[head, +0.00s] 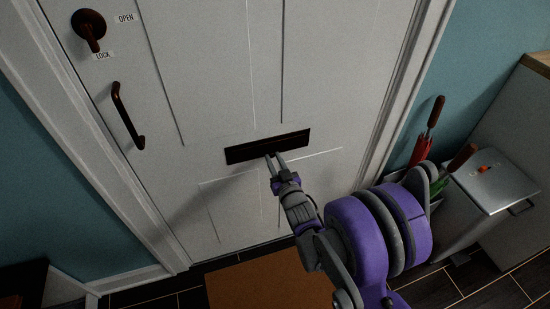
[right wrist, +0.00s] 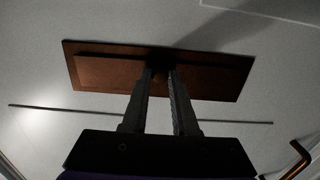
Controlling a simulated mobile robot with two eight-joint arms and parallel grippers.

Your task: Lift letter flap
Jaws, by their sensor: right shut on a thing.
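The letter flap (head: 240,153) is a dark brown slot plate on the white door (head: 200,110) in the head view. In the right wrist view the letter flap (right wrist: 105,72) shows as a copper-brown plate with a raised inner panel. My right gripper (head: 274,156) is at the lower middle of the flap. In the right wrist view its fingertips (right wrist: 160,72) are close together over the plate's middle, shut on a small part of the flap that the fingers mostly hide. The flap's opening is too dark to tell how far it is lifted. My left gripper is out of view.
A dark door handle (head: 127,116) and a lock knob (head: 89,27) are at the door's left. A brown mat (head: 265,282) lies below. Umbrellas, one red (head: 420,150), and a grey bin (head: 490,188) stand at the right.

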